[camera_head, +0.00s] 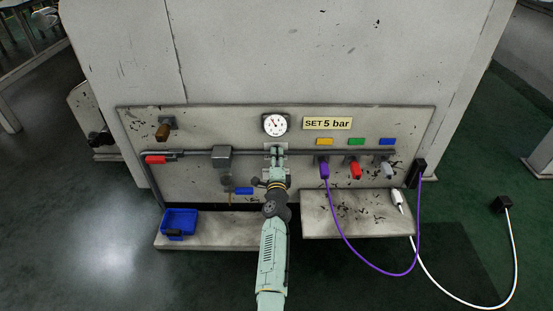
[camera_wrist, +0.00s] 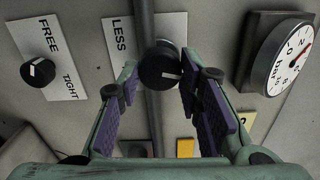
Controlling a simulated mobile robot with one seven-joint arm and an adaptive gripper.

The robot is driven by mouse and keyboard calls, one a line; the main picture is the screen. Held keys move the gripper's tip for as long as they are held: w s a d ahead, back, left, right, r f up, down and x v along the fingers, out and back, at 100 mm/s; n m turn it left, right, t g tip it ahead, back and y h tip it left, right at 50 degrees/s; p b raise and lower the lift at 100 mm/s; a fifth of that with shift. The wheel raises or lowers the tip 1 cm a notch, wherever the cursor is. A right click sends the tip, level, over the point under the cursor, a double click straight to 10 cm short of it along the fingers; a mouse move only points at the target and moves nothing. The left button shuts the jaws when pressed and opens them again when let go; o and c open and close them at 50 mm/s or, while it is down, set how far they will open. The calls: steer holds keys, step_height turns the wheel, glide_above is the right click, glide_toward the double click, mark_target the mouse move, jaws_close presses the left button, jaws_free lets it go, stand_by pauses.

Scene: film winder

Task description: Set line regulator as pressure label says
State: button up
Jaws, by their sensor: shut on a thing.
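The pressure label (camera_head: 327,123) reads "SET 5 bar", right of the round gauge (camera_head: 275,124). The gauge also shows in the wrist view (camera_wrist: 275,55), where its face is tilted and its exact reading is too small to tell. The black regulator knob (camera_wrist: 160,68) with a white pointer mark sits in front of a pipe, beside a plate (camera_wrist: 118,38) reading "LESS"; the rest of that plate is hidden. My gripper (camera_wrist: 160,72) is shut on the knob, one purple-padded finger on each side. In the head view my gripper (camera_head: 277,158) covers the knob, below the gauge.
A second knob (camera_wrist: 38,73) marked "FREE" and "TIGHT" is beside it. A purple hose (camera_head: 347,248) hangs there. A blue bin (camera_head: 179,220) stands on the lower ledge.

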steer(key=shift+r+m, duration=0.1)
steer(key=shift+m, duration=1.6)
steer(key=o, duration=1.2)
steer(key=shift+c, duration=0.2)
